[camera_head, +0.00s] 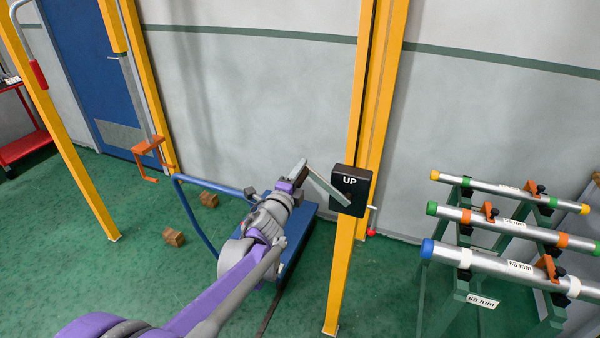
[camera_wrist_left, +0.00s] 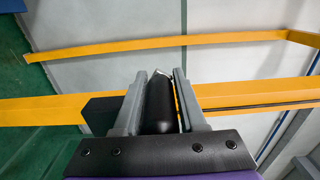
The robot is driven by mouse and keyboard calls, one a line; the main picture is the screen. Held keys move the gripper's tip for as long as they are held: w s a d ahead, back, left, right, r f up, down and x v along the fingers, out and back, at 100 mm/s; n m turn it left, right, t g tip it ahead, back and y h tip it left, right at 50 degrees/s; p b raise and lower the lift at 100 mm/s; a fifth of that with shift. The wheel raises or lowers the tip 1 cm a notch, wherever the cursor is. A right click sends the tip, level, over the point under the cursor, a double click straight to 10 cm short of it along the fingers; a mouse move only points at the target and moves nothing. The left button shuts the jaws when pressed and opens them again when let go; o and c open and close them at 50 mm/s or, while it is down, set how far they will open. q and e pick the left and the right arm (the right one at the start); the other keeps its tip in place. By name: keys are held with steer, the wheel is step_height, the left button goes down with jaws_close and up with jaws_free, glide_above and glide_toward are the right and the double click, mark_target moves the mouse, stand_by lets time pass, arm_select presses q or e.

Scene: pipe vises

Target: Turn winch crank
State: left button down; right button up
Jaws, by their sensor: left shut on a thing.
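The winch is a black box (camera_head: 350,188) marked "UP", mounted on a yellow post. A flat grey crank arm (camera_head: 328,187) slants up and left from its front toward my gripper. My left gripper (camera_head: 298,171) is at the outer end of this arm, to the left of the box. In the left wrist view, the gripper (camera_wrist_left: 161,103) is shut on a black cylindrical crank handle (camera_wrist_left: 160,108), which lies between its two grey fingers. The handle is hidden behind the gripper in the head view. My right gripper is not in view.
A blue cart (camera_head: 296,240) with a tubular handle stands under my left arm. Pipes lie on a green rack (camera_head: 462,280) at the right. Wooden blocks (camera_head: 174,237) lie on the green floor.

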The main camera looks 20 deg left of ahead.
arm_select(q)
steer(key=shift+d, duration=0.25)
steer(key=c, duration=0.8)
jaws_free()
steer(key=shift+o, duration=1.4)
steer(key=shift+d, duration=0.2)
steer(key=shift+s+a, duration=0.1)
steer(key=shift+a, duration=0.1)
steer(key=shift+s, duration=0.25)
steer(key=s+b, duration=0.1)
steer(key=s, duration=0.9)
steer(key=shift+a, duration=0.1)
